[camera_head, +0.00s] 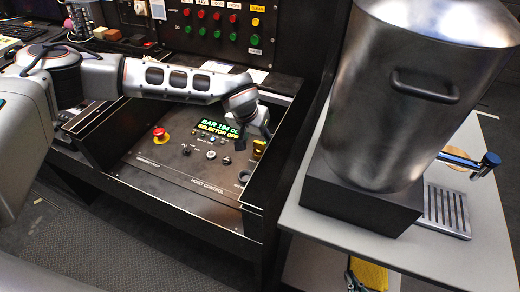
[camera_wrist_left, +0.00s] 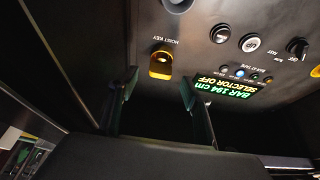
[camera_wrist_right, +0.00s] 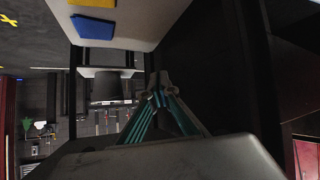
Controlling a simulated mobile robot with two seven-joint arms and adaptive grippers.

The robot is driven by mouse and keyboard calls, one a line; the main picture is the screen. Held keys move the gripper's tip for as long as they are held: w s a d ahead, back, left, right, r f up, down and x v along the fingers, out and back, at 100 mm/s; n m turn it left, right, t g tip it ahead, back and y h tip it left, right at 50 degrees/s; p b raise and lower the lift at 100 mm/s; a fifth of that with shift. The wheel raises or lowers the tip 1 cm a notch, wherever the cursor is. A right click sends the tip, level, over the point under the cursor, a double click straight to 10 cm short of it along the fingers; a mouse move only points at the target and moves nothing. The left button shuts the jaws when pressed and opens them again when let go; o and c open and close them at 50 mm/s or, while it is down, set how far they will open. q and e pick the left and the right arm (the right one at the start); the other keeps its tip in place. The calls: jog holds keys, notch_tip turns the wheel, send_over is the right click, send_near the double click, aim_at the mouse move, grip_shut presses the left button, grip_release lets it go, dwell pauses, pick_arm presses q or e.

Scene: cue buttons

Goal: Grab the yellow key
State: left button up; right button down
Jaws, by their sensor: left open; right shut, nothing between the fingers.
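The yellow key (camera_head: 259,148) stands at the right side of the hoist control panel (camera_head: 165,172), partly beside my left gripper (camera_head: 254,136). In the left wrist view the yellow key (camera_wrist_left: 160,66) sits at the label HOIST KEY. My left gripper (camera_wrist_left: 158,86) is open there, its two dark fingers apart on either side below the key, with nothing between them. My right gripper (camera_wrist_right: 160,90) is shut and empty in the right wrist view, away from the panel.
The panel has a red button (camera_head: 159,132), several knobs and a green-lettered display (camera_head: 219,128). Dark raised walls border the panel. Yellow (camera_wrist_right: 92,3) and blue (camera_wrist_right: 93,27) pieces lie near my right gripper.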

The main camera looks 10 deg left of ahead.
aim_at(259, 142)
pick_arm(q)
jog(key=x, duration=0.4)
jog(key=shift+w+f, duration=0.3)
jog(key=c, duration=1.3)
jog(key=shift+r, duration=0.15)
